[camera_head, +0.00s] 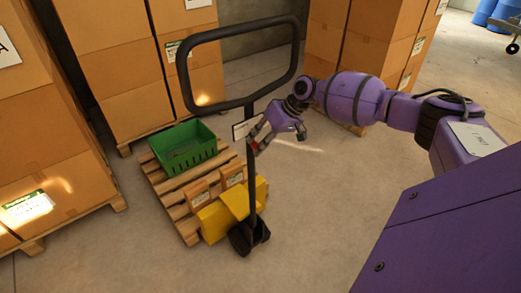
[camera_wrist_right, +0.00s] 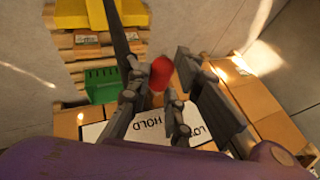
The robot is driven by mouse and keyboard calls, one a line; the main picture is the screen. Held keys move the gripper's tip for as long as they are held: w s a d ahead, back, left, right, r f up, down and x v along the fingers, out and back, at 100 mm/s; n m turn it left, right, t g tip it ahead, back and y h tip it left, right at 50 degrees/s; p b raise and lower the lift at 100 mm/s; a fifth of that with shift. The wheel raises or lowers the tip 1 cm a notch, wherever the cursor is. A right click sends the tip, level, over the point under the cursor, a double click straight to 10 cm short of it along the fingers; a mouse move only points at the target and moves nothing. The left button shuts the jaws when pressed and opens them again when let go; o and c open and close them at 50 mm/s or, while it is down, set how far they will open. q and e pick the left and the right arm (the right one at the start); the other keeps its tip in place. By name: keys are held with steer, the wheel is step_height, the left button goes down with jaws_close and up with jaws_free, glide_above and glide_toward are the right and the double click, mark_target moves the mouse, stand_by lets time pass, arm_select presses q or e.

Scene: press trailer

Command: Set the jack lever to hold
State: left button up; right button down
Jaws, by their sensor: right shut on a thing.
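The pallet jack has a black loop handle (camera_head: 240,104) on a slim upright shaft over a yellow body (camera_head: 229,210). The jack lever, with its red knob (camera_wrist_right: 162,72), shows between the fingers of my right gripper (camera_wrist_right: 160,90) in the wrist view. In the head view my right gripper (camera_head: 258,144) is at the shaft, below the loop, and is shut on the lever. A white label (camera_wrist_right: 130,129) behind the fingers reads "HOLD" and part of "LO"; the fingers cover the rest. The lever's exact setting cannot be told. My left gripper is not in view.
A wooden pallet (camera_head: 168,192) carries a green crate (camera_head: 184,147) and small cartons beside the jack. Tall box stacks stand at the left (camera_head: 50,130) and back right (camera_head: 365,40). The concrete floor (camera_head: 310,215) to the right of the jack is clear.

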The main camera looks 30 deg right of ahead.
steer(key=d+y+b, duration=0.1)
steer(key=b, duration=0.1)
steer(key=d+y+b, duration=0.1)
steer(key=y+b, duration=0.1)
steer(key=shift+w+d+f+m+y, duration=0.15)
steer(key=shift+d+m+y, duration=0.15)
steer(key=shift+d+m, duration=0.1)
steer(key=c, duration=1.7)
jaws_free()
steer(key=shift+o, duration=0.2)
steer(key=shift+d, duration=0.1)
steer(key=v, duration=1.2)
